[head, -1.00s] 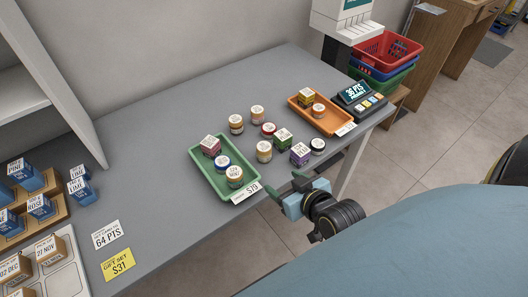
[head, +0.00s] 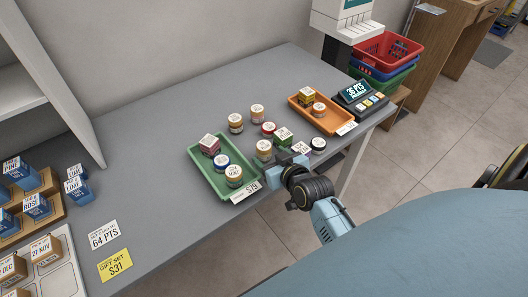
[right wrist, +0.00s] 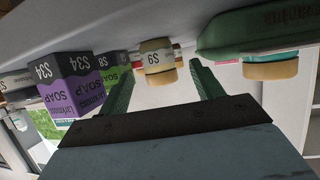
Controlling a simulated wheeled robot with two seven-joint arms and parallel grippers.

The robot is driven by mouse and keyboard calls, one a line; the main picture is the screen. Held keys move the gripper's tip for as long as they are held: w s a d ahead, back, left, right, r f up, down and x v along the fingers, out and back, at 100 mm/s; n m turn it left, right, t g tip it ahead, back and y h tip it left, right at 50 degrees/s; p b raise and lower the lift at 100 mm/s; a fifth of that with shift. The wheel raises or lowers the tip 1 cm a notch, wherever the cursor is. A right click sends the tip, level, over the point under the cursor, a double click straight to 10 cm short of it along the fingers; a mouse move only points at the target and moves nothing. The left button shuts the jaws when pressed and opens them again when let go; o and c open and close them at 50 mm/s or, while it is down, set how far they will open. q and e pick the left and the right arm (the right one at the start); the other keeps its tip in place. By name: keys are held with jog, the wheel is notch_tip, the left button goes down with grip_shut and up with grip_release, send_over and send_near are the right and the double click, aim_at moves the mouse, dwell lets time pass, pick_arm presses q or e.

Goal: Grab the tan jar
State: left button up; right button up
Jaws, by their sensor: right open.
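A tan jar (head: 264,149) with a pale lid label stands on the grey counter, just right of the green tray. In the right wrist view the tan jar (right wrist: 156,62) is ahead, in line with the gap between the two green fingers. My right gripper (head: 284,159) is at the counter's front edge, close to the jar. It also shows in the right wrist view (right wrist: 163,82), open and empty. Its fingertips are partly hidden in the head view. My left gripper is not in view.
A purple soap box (right wrist: 70,85) stands beside the gripper's path, left in the wrist view. The green tray (head: 206,180) holds a pink box and jars. An orange tray (head: 330,124) lies further right. Similar jars (head: 236,123) stand behind.

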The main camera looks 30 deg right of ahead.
aim_at(268, 154)
jog(key=x, duration=0.3)
jog(key=shift+w, duration=0.15)
jog(key=shift+r, duration=0.1)
jog(key=c, duration=1.1)
